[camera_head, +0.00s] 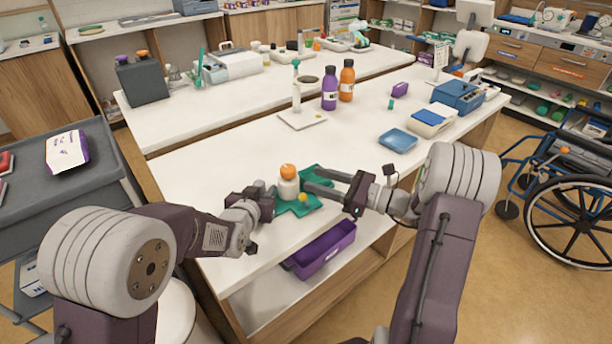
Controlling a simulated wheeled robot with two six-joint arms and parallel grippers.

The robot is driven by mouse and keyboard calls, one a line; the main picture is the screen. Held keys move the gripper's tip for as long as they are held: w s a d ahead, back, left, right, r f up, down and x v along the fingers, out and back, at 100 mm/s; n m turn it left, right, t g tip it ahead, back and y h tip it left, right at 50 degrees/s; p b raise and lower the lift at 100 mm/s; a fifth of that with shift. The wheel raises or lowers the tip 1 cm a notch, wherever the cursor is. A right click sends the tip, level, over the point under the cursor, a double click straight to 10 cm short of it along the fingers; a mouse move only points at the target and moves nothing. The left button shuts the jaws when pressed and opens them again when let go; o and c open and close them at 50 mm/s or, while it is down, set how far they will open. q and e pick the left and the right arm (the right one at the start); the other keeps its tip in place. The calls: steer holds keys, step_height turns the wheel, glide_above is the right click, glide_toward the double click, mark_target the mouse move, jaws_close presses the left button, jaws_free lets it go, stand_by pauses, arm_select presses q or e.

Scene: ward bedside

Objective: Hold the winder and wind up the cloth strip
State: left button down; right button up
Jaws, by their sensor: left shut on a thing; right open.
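The winder (289,188) is a small white upright body with an orange top, near the front edge of the white table. A yellow knob (303,197) shows at its right side. The green cloth strip (308,207) lies loosely spread and folded on the table around the winder's base and to its right. My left gripper (275,193) is shut on the winder from the left; its fingertips are hard to make out. My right gripper (312,181) is open, its fingers pointing left over the cloth, close to the winder and knob. Whether it touches them is unclear.
A purple bin (322,250) sits on the shelf below the table's front edge. A blue dish (398,140) and a blue-and-white box (433,120) stand to the right. Purple (329,95) and orange bottles stand farther back.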

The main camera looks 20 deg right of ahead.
mark_target(288, 168)
steer(key=shift+o, duration=1.2)
steer(key=shift+s+a+r, duration=0.1)
steer(key=shift+r, duration=0.05)
steer(key=d+n+g+y, duration=0.1)
steer(key=g, duration=0.1)
steer(key=w+d+n+g+y, duration=0.1)
steer(key=d+n+g, duration=0.1)
steer(key=w+d+n+g+y, duration=0.1)
steer(key=shift+w+d+n+g+y, duration=0.1)
steer(key=shift+d+n+g+y, duration=0.2)
steer(key=shift+d+g, duration=0.1)
steer(key=shift+f, duration=0.2)
steer(key=x, duration=1.2)
